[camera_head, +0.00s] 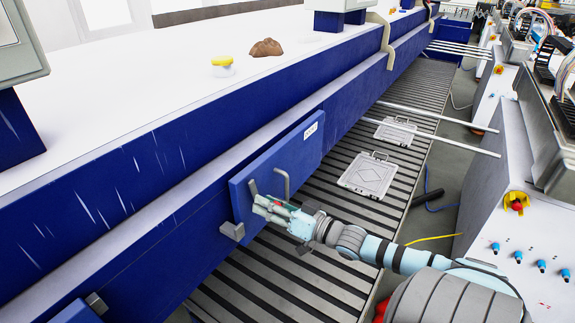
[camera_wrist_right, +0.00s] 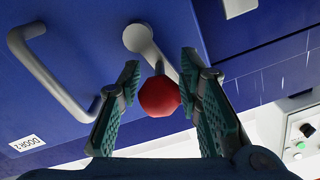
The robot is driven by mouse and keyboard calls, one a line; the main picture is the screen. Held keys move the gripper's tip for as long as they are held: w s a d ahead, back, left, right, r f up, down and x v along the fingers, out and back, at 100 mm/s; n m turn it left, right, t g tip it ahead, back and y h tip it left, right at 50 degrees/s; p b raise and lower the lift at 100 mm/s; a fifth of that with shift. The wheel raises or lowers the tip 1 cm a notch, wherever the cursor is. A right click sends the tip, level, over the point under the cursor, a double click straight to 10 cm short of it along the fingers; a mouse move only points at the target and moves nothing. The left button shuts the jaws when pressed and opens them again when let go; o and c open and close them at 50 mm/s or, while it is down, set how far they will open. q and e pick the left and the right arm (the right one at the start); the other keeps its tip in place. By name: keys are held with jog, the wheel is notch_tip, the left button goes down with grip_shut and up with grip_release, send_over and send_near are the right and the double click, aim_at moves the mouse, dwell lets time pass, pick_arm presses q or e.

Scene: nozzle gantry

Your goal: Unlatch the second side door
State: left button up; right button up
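The second side door (camera_head: 300,150) is a blue panel on the side of the long blue machine; its label reads DOOR 2 (camera_wrist_right: 26,143) in the wrist view. A grey bar handle (camera_wrist_right: 50,75) is fixed to it. The latch has a grey lever (camera_wrist_right: 143,38) ending in a red ball knob (camera_wrist_right: 159,96). My right gripper (camera_head: 260,204) is at the door's face, fingers spread. In the wrist view the knob lies between its two fingers, with a visible gap on at least the right side. My left gripper is not in view.
A grey bracket (camera_head: 232,231) sticks out at the door's lower edge. Below runs a slatted floor (camera_head: 330,200) with two grey cases, the nearer one (camera_head: 368,175) and a farther one (camera_head: 395,131). White machines (camera_head: 510,150) stand on the right.

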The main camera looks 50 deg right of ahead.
jog(key=s+d, duration=0.2)
jog(key=s, duration=0.9)
jog(key=shift+d, duration=0.1)
